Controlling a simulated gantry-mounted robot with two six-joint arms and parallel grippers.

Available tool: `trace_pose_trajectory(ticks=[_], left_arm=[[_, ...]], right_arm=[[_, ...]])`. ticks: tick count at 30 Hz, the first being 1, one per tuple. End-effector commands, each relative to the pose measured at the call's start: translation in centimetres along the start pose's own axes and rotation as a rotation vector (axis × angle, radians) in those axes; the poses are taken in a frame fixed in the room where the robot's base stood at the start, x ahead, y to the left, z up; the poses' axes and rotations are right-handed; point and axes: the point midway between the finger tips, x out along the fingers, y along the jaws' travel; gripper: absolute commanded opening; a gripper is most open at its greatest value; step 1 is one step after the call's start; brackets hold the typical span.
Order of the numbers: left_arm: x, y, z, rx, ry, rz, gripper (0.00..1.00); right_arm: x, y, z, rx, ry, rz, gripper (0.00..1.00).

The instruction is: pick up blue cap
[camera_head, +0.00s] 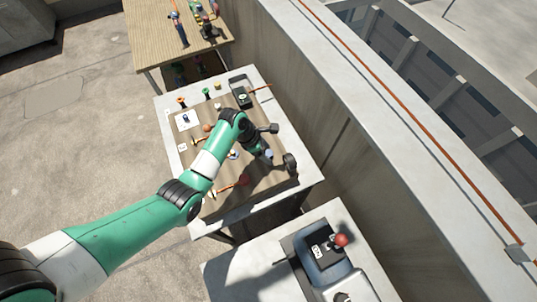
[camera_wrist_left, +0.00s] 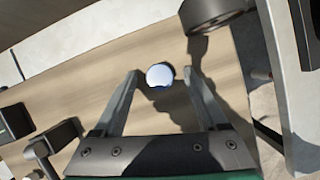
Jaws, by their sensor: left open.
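A small round cap (camera_wrist_left: 159,75), pale with a blue tint, lies on the brown mat in the left wrist view. My left gripper (camera_wrist_left: 160,72) is open, with one fingertip on each side of the cap and a gap on both sides. I cannot tell how high the fingertips are above the mat. In the head view my left gripper (camera_head: 267,158) reaches over the right part of the worktable (camera_head: 252,206), and a small bluish spot by it may be the cap. My right gripper is not in view.
A dark round-ended object (camera_wrist_left: 212,12) stands close beyond the right finger in the wrist view. A black tray (camera_head: 241,92) sits at the table's far end. A concrete wall (camera_head: 330,120) runs along the right side.

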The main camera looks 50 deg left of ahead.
Motion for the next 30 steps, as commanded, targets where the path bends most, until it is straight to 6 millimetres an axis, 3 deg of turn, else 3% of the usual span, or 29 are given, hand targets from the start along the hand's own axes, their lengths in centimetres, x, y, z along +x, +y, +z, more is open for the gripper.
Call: trace_pose_trajectory(ticks=[2,14,25,30], left_arm=[[-0.1,0.0,0.0,0.000,0.000,0.000,0.73],[-0.1,0.0,0.0,-0.001,0.000,0.000,0.01],[-0.3,0.0,0.1,-0.001,0.000,0.000,0.00],[-1.9,0.1,0.8,0.000,-0.002,0.001,0.00]], right_arm=[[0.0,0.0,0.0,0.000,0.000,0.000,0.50],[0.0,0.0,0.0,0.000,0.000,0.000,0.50],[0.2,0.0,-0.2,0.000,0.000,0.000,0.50],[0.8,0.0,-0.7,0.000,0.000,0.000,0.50]])
